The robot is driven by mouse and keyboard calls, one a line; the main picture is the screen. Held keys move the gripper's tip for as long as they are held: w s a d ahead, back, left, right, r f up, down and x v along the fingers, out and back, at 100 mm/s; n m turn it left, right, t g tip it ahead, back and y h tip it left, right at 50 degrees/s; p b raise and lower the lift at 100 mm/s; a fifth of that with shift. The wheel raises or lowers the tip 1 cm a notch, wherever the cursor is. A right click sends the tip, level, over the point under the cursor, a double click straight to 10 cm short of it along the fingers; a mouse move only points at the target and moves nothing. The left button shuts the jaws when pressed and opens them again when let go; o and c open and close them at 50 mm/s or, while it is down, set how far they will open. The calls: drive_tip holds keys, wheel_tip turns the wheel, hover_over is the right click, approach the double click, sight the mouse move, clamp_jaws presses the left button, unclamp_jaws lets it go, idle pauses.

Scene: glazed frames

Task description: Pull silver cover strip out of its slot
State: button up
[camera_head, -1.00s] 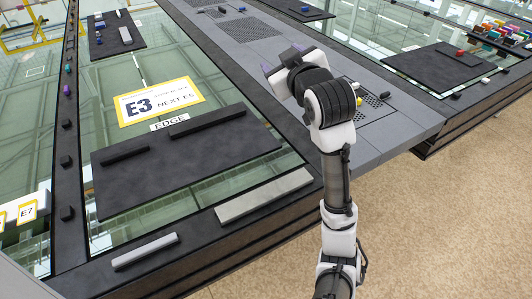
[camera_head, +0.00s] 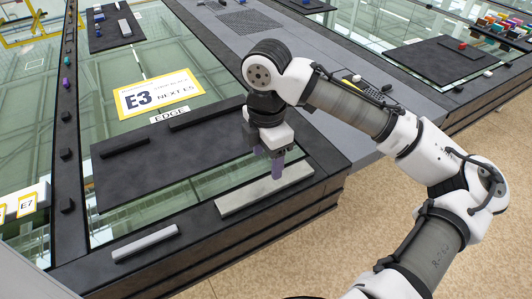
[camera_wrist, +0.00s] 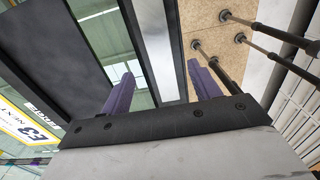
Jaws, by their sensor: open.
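A flat, light grey strip (camera_head: 240,197), which looks like the silver cover strip, lies along the front frame edge of the glazed panel. My gripper (camera_head: 268,166) points down over the right half of this strip, with its purple fingers open and empty. In the wrist view the strip (camera_wrist: 155,40) runs lengthwise between the open fingers (camera_wrist: 160,70), with one finger on either side. I cannot tell how far the fingertips are above it. The slot edges around the strip are not clear to see.
A shorter light bar (camera_head: 145,243) lies on the dark frame at the front left. A black mat (camera_head: 170,160) with two dark bars lies on the glass behind the strip. The speckled floor (camera_head: 310,235) is open on the right.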

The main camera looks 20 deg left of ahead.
sight(267, 185)
wheel_tip(267, 185, down, 6)
drive_tip(key=b, duration=0.5)
drive_tip(key=shift+f+b, duration=0.95)
drive_tip(key=shift+f, duration=0.3)
clamp_jaws()
drive_tip(key=shift+r+p, duration=0.35)
drive_tip(key=shift+r, duration=0.05)
drive_tip(key=shift+r+p, duration=1.3)
drive_tip(key=shift+r, duration=0.05)
